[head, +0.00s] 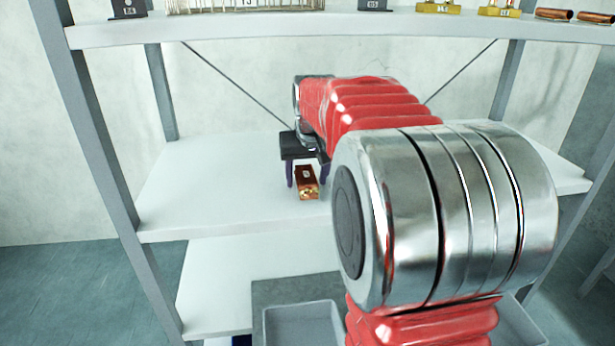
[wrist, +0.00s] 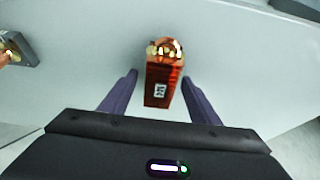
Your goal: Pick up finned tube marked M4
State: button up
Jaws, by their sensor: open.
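A copper-coloured finned tube (wrist: 162,72) with a small white label stands out on the white shelf; the label's marking is too small to read surely. In the head view the tube (head: 307,186) is on the middle shelf, below my gripper (head: 306,176). In the wrist view my gripper (wrist: 159,80) is open, with one purple finger on each side of the tube and visible gaps to both. The tube's lower end comes close to the dark palm edge in that view. My arm hides the shelf to the right in the head view.
The upper shelf (head: 340,30) holds a wire rack (head: 245,5), brass pieces (head: 438,8) and copper tubes (head: 554,14). A grey holder (wrist: 20,49) with a metallic piece is at the wrist view's left edge. Grey bins (head: 303,310) stand below. The middle shelf's left part is clear.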

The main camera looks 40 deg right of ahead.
jog(key=shift+f, duration=0.1)
jog(key=shift+c, duration=0.3)
jog(key=c, duration=1.3)
